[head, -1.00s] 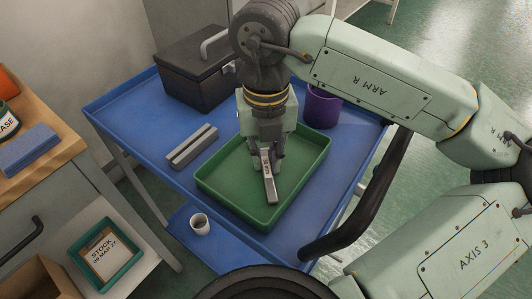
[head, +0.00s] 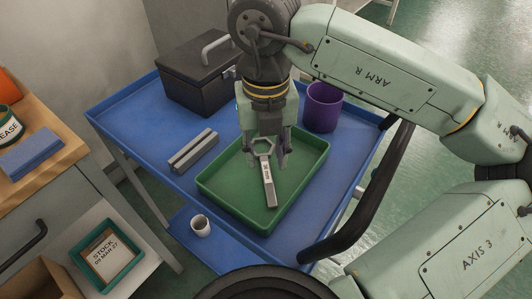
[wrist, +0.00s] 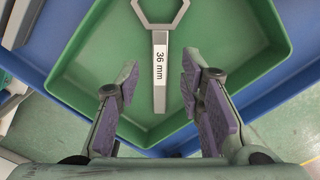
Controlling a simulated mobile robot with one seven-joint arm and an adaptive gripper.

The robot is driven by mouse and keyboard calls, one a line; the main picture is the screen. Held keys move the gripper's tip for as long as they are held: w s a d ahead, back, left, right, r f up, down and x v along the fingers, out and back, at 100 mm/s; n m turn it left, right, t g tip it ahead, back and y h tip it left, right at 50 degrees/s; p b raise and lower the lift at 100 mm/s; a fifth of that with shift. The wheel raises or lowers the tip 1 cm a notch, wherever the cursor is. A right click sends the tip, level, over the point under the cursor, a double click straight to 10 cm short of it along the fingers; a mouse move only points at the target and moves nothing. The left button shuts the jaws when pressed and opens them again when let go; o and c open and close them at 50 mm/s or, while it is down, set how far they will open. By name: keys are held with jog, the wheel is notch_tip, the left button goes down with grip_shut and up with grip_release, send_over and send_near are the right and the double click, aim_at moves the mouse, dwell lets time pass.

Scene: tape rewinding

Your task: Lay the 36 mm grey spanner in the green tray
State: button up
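The grey spanner (head: 268,180) lies in the green tray (head: 224,196) on the blue cart. The wrist view shows its ring end and a white label reading 36 mm on the spanner's handle (wrist: 160,85), over the floor of the tray (wrist: 105,55). My gripper (head: 268,165) is above the tray, over the ring end in the head view. In the wrist view my gripper (wrist: 160,95) has its purple-padded fingers spread wide, with clear gaps between each finger and the spanner. Nothing is held.
On the blue cart (head: 130,115) a dark toolbox (head: 193,85) stands behind the tray, a purple cup (head: 322,110) at the back right, and a grey slotted block (head: 193,152) to the left.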

aim_at(266, 169)
notch_tip(266, 169, up, 10)
jog(key=p, duration=0.4)
jog(key=shift+f, duration=0.2)
